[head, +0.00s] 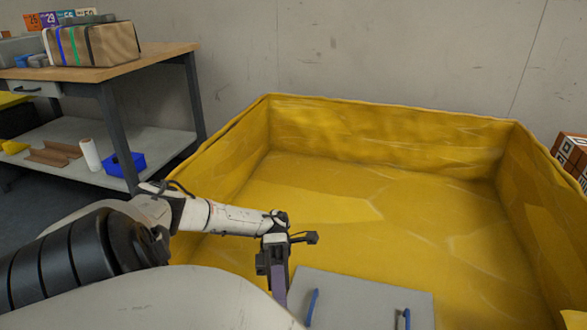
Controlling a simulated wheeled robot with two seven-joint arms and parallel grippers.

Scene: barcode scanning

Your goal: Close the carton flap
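A large yellow open-topped container (390,150) fills the middle and right of the head view. It may be the carton, but I cannot tell. Its inside looks empty apart from a grey panel (375,287) with blue parts, low in the picture. No flap can be made out clearly. My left gripper (279,292) hangs over the container's near left part, beside the grey panel's left edge. A purple piece shows at its lower end, and I cannot tell whether the fingers are open or holding it. My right gripper is not in view.
A wooden-topped workbench (160,54) stands at the back left, bearing a brown box (112,45) with coloured straps. Its lower shelf holds a blue bin (124,165) and a white roll (90,155). Brown patterned boxes (572,150) stand beyond the container's right wall.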

